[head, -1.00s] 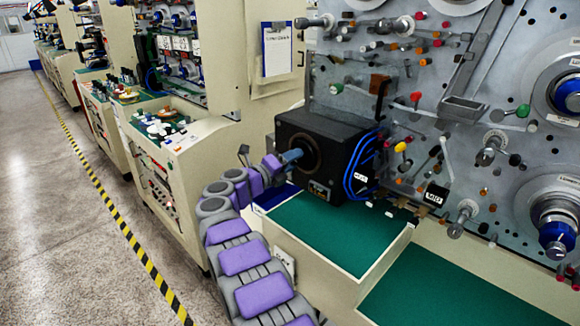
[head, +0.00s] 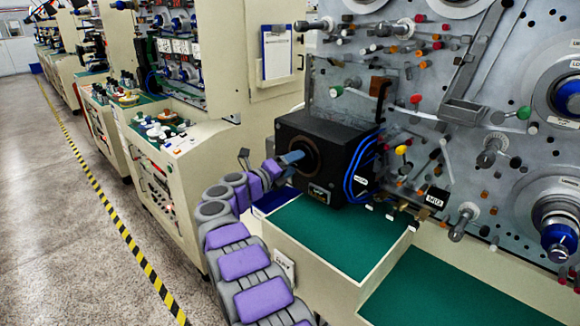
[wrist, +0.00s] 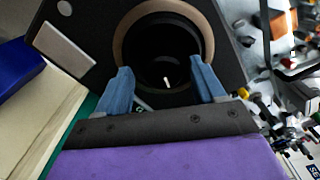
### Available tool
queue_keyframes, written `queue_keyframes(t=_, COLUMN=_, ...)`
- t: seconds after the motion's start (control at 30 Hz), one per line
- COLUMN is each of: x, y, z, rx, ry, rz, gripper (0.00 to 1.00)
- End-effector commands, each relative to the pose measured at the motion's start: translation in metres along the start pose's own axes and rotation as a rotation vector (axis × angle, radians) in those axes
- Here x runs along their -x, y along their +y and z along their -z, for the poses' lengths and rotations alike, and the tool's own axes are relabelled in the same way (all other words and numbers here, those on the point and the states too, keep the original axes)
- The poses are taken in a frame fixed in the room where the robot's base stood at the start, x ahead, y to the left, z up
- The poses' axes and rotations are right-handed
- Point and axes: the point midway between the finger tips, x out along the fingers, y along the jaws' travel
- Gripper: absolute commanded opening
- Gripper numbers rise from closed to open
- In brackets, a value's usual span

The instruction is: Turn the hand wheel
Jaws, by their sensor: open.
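The likely hand wheel is a round dark part with a brown ring (head: 315,158) on the front of a black box (head: 345,150). In the wrist view, the brown ring (wrist: 123,42) surrounds a dark round centre with a small white mark. My gripper (head: 296,157) is at the front of this part in the head view and hides some of it. In the wrist view, my gripper's two blue fingers (wrist: 160,75) are spread apart, one at each side of the dark centre. Nothing is held between them. I cannot tell whether the fingertips touch the part.
A green-topped bench (head: 340,235) with a cream rim lies below the box. Blue cables (head: 357,165) run down the box's right side. A grey panel with spindles and coloured knobs (head: 480,120) stands at the right. The floor (head: 60,220) at the left is clear.

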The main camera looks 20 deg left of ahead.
Motion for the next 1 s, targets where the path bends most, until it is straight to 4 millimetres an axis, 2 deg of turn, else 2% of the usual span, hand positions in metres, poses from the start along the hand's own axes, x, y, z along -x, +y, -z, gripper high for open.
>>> queue_keyframes(t=0.17, x=0.003, y=-0.002, z=-0.001, rx=-0.001, ry=-0.001, rz=0.0, gripper=0.69)
queue_keyframes(t=0.37, x=0.027, y=-0.001, z=-0.001, rx=0.005, ry=-0.002, rz=0.0, gripper=0.69)
queue_keyframes(t=0.8, x=0.124, y=0.0, z=-0.003, rx=0.003, ry=-0.004, rz=0.0, gripper=0.69)
queue_keyframes(t=1.0, x=0.157, y=0.002, z=-0.002, rx=0.004, ry=-0.003, rz=-0.002, gripper=0.69)
